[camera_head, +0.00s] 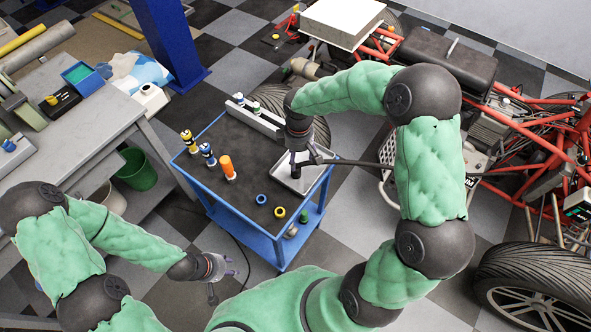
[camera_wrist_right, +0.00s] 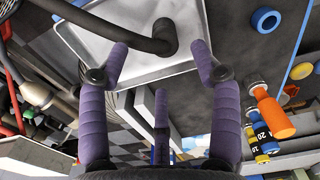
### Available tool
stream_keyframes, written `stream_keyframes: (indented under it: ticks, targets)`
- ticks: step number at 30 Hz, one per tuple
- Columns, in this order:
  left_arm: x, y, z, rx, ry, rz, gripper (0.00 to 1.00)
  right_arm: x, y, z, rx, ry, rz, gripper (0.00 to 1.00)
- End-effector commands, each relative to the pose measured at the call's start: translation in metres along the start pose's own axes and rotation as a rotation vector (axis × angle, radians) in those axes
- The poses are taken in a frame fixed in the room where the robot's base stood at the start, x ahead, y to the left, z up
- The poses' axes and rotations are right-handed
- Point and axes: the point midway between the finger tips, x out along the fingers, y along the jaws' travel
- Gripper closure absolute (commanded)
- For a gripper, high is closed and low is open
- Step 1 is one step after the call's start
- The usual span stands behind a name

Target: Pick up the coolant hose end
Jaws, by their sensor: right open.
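In the right wrist view the hose end (camera_wrist_right: 164,36) lies over the tray (camera_wrist_right: 190,65), beyond my fingertips. My right gripper (camera_head: 303,172) is above the tray. In its wrist view its purple fingers (camera_wrist_right: 162,60) are spread and empty, with the hose end apart from them. In the head view the gripper partly hides the hose end. My left gripper (camera_head: 232,274) is open and empty, low in front of the cart.
A grey workbench (camera_head: 100,118) stands left.

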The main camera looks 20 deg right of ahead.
Motion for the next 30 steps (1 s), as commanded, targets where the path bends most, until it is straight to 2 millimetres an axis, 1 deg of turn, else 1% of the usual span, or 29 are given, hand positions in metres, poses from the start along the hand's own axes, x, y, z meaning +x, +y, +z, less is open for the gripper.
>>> stream_keyframes:
  ticks: [1, 3, 8, 11, 15, 18, 21, 26, 27, 29, 30]
  targets:
    - [0.005, -0.002, -0.001, 0.000, 0.001, 0.000, 0.60, 0.011, -0.001, 0.000, 0.000, -0.002, -0.002, 0.36]
    - [0.007, -0.002, -0.001, 0.000, 0.001, 0.000, 0.60, 0.017, -0.001, 0.000, 0.001, -0.001, -0.001, 0.36]
    - [0.010, -0.003, -0.001, 0.000, 0.001, 0.000, 0.60, 0.025, -0.001, -0.001, 0.000, 0.000, 0.000, 0.36]
    - [0.015, -0.005, -0.001, 0.000, 0.002, 0.000, 0.60, 0.036, -0.002, -0.003, -0.001, -0.001, -0.001, 0.36]
    - [0.027, -0.010, -0.002, 0.000, 0.002, 0.000, 0.60, 0.056, -0.005, -0.006, -0.001, -0.001, -0.002, 0.36]
    - [0.031, -0.011, -0.002, 0.000, 0.001, 0.000, 0.60, 0.068, -0.004, -0.006, 0.001, 0.000, -0.002, 0.36]
    - [0.032, -0.011, -0.002, 0.000, 0.001, 0.000, 0.60, 0.073, -0.004, -0.006, 0.000, 0.001, -0.001, 0.36]
    - [0.031, -0.011, -0.002, 0.000, 0.002, 0.000, 0.60, 0.071, -0.004, -0.006, 0.000, 0.001, 0.000, 0.36]
    - [0.031, -0.011, -0.002, 0.000, 0.002, 0.000, 0.60, 0.071, -0.004, -0.006, 0.000, 0.001, 0.000, 0.39]
    - [0.031, -0.011, -0.002, 0.000, 0.002, 0.000, 0.60, 0.071, -0.004, -0.006, 0.000, 0.001, 0.000, 0.56]
    - [0.031, -0.011, -0.002, 0.000, 0.002, 0.000, 0.60, 0.071, -0.004, -0.006, 0.000, 0.001, -0.001, 0.67]
